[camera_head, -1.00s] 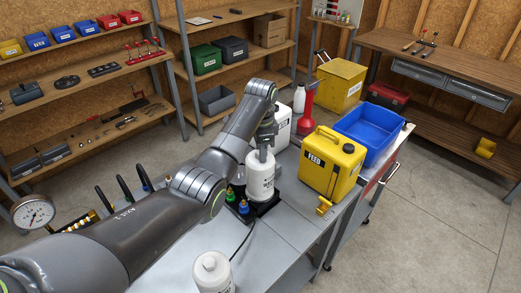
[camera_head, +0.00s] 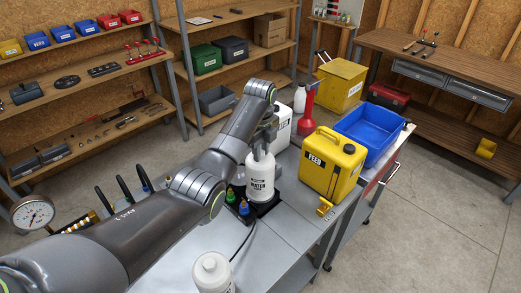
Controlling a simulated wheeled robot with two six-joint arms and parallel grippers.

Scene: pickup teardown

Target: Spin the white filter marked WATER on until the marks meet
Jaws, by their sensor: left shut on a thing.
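The white filter marked WATER (camera_head: 260,178) stands upright on a dark base (camera_head: 262,207) on the grey metal bench. My left gripper (camera_head: 263,150) points down and is shut on the top of the filter. The marks that have to meet are too small to make out. My right gripper is not in view.
A second white filter (camera_head: 211,272) stands at the near edge of the bench. A yellow FEED jug (camera_head: 332,165), a red funnel-like bottle (camera_head: 307,112) and a blue bin (camera_head: 367,135) are to the right. A pressure gauge (camera_head: 33,213) is at left.

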